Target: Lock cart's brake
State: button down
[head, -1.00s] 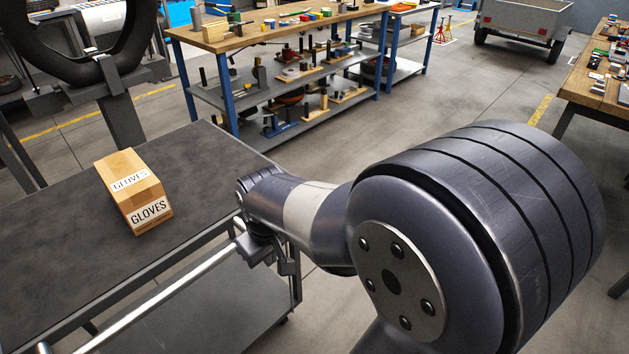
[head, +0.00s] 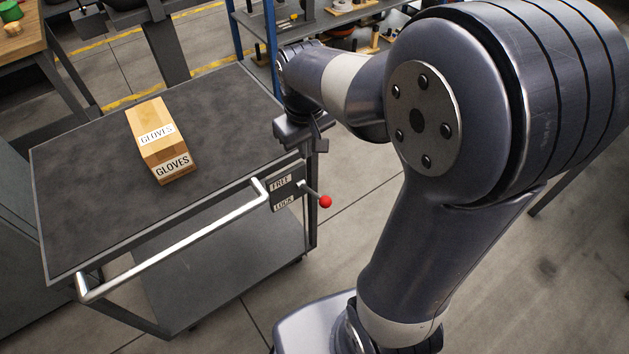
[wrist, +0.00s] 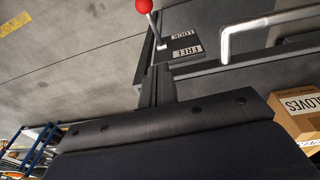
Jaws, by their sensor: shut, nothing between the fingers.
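The cart (head: 75,215) has a dark flat top and a bright bar handle (head: 180,245), which also shows in the wrist view (wrist: 262,20). At its near right corner is a dark brake plate (head: 270,196) with a FREE label above a LOCK label. A lever with a red ball knob (head: 325,201) sticks out beside the plate, its root about level with FREE; the knob also shows in the wrist view (wrist: 144,6). I cannot tell its exact setting. My gripper (head: 318,147) is shut and empty, above the cart's right corner, apart from the knob; its fingers show in the wrist view (wrist: 156,84).
A GLOVES carton (head: 160,140) lies on the cart top, left of my gripper. A blue-framed shelf bench (head: 345,18) stands behind the cart. A wooden bench (head: 20,40) is at the far left. Open floor lies right of the cart.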

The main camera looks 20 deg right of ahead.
jog(key=b, duration=0.2)
send_over(314, 193)
jog(key=f, duration=1.2)
jog(key=shift+w+a, duration=0.2)
jog(key=shift+a, duration=0.15)
jog(key=shift+s+d+f, duration=0.15)
jog(key=shift+f, duration=0.25)
jog(key=shift+s+d+f, duration=0.1)
jog(key=shift+s+f, duration=0.05)
jog(key=shift+f, duration=0.2)
jog(key=shift+f+b, duration=0.1)
jog(key=shift+b, duration=0.2)
jog(key=shift+s+f+t+b, duration=0.1)
jog(key=shift+s+t+b, duration=0.05)
jog(key=shift+t+b, duration=0.2)
